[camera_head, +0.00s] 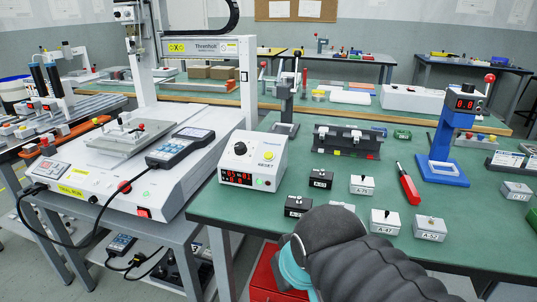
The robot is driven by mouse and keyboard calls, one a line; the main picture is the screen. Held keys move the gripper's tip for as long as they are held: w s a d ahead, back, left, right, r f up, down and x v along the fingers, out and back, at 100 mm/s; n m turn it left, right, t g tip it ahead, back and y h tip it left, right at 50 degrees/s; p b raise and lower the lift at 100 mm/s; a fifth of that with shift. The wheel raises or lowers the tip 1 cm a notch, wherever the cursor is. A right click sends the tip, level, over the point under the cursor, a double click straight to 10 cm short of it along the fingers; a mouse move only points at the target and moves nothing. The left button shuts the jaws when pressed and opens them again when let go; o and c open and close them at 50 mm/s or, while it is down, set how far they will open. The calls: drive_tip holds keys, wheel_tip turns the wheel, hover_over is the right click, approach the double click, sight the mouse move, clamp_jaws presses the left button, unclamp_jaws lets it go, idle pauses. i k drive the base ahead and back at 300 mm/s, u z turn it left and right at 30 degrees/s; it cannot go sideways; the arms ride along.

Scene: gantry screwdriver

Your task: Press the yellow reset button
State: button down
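A white controller box (253,168) stands on the near left corner of the green table. A small yellow button (268,156) sits on its front face above lettering that seems to read RESET. The box also has a black knob (240,148), a red digit display (236,178) and a green button (260,184). The yellow button is unobstructed. My arm's dark sleeve with a teal band comes in at the bottom, in front of and right of the box. My gripper is not visible.
Small labelled switch boxes (385,222) stand near my arm, with a red-handled tool (408,186) beyond. A blue press stand (442,165) is at right. The white gantry machine (120,150) stands left, with a handheld pendant (180,147) on it.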

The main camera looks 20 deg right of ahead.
sight(267, 156)
drive_tip(key=z, duration=1.75)
drive_tip(key=k, duration=0.7)
drive_tip(key=u, duration=1.7)
